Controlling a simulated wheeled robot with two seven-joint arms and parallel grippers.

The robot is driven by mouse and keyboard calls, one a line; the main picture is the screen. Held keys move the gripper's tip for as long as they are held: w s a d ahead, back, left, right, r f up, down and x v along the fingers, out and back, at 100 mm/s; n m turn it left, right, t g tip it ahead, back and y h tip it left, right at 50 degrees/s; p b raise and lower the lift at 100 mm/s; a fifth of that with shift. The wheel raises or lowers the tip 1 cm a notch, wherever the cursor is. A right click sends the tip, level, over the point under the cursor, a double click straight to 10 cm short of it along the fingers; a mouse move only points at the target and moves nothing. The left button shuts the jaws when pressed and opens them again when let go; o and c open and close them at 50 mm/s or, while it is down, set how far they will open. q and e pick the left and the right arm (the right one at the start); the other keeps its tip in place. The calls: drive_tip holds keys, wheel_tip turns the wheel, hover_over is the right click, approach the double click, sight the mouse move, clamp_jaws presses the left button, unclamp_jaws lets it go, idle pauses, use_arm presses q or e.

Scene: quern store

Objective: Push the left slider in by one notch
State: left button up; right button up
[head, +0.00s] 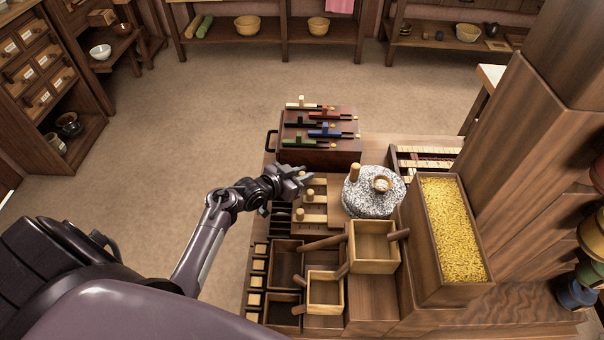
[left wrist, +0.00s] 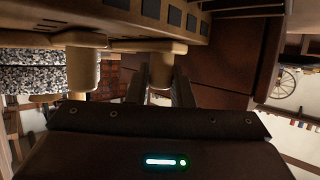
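A pale slider board (head: 315,225) lies on the bench, left of the round stone quern. Two upright wooden knobs show on it, a farther knob (head: 308,195) and a nearer knob (head: 300,214). My left gripper (head: 302,174) is at the board's far end, partly covering it. In the left wrist view, a wooden slider knob (left wrist: 162,68) stands between my left fingers (left wrist: 160,92), with no clear gap on either side. A second knob (left wrist: 82,68) stands apart to its left. The frames do not make clear which slider the left knob is. My right gripper is not in view.
The speckled quern (head: 365,200) stands right of the sliders. A box of yellow grain (head: 412,215) is farther right. Small wooden boxes (head: 352,250) with handles are nearer. A dark block with coloured levers (head: 320,158) lies behind my left gripper. Open floor is at left.

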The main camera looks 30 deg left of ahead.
use_arm(q)
clamp_jaws()
drive_tip(key=shift+w+d, duration=0.25)
drive_tip(key=shift+d, duration=0.3)
drive_tip(key=shift+w+d, duration=0.2)
drive_tip(key=shift+d, duration=0.3)
drive_tip(key=shift+w+d, duration=0.15)
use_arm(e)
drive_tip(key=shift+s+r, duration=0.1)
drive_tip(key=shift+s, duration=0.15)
use_arm(q)
drive_tip(key=o, duration=0.5)
unclamp_jaws()
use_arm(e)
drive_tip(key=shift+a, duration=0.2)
use_arm(q)
drive_tip(key=v, duration=0.7)
drive_tip(key=shift+f+p, duration=0.15)
drive_tip(key=shift+p, duration=0.2)
drive_tip(key=shift+s+r, duration=0.25)
drive_tip(key=shift+s, duration=0.15)
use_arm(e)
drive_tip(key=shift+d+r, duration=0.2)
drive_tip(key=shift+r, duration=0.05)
